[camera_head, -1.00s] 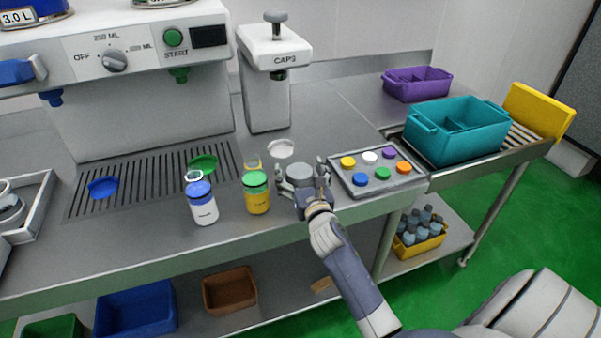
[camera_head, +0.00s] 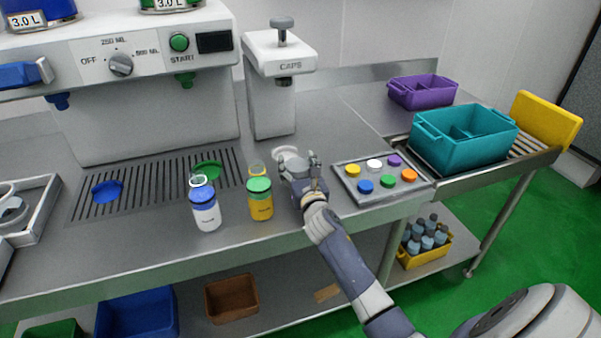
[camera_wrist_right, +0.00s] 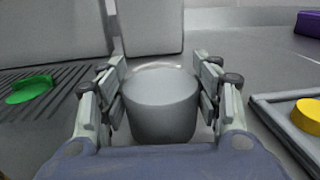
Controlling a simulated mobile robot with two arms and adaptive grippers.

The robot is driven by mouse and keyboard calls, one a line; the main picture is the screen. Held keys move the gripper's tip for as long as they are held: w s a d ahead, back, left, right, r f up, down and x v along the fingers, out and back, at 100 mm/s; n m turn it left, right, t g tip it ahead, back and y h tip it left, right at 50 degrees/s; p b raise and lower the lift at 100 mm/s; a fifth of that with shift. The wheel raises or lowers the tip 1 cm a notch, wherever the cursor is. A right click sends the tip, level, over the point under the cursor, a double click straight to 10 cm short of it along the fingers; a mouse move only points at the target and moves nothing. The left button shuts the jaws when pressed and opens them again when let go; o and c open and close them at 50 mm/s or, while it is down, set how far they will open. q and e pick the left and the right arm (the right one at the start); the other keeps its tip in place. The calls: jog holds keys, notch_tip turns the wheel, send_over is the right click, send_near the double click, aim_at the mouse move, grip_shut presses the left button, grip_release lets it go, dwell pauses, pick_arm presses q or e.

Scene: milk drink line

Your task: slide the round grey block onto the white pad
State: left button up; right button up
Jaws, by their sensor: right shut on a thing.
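The round grey block (camera_wrist_right: 160,100) stands upright between the fingers of my right gripper (camera_wrist_right: 161,108), which is shut on it. In the head view the block (camera_head: 295,165) is partly hidden by my right gripper (camera_head: 299,170). The white pad (camera_head: 283,151) lies flat on the steel counter just beyond the block. The block covers part of the pad in the head view, and only a thin pale edge shows behind it in the wrist view. I cannot tell how far the block overlaps the pad. My left gripper is not in view.
A cap tray (camera_head: 350,192) with several coloured caps is close on the right. A green-capped yellow bottle (camera_head: 260,206) and a blue-capped white bottle (camera_head: 206,217) stand to the left. The cap press (camera_head: 272,105) stands behind the pad.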

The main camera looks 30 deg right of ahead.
jog(key=shift+w, duration=0.15)
jog(key=shift+b+x, duration=0.9)
jog(key=shift+x, duration=2.1)
jog(key=shift+w+a+r, duration=0.1)
jog(key=shift+w+a, duration=0.05)
jog(key=shift+w+b, duration=0.35)
jog(key=b+x, duration=0.1)
jog(key=x, duration=0.2)
jog(key=shift+b, duration=0.35)
jog(key=shift+w+d, duration=0.2)
jog(key=shift+w, duration=0.3)
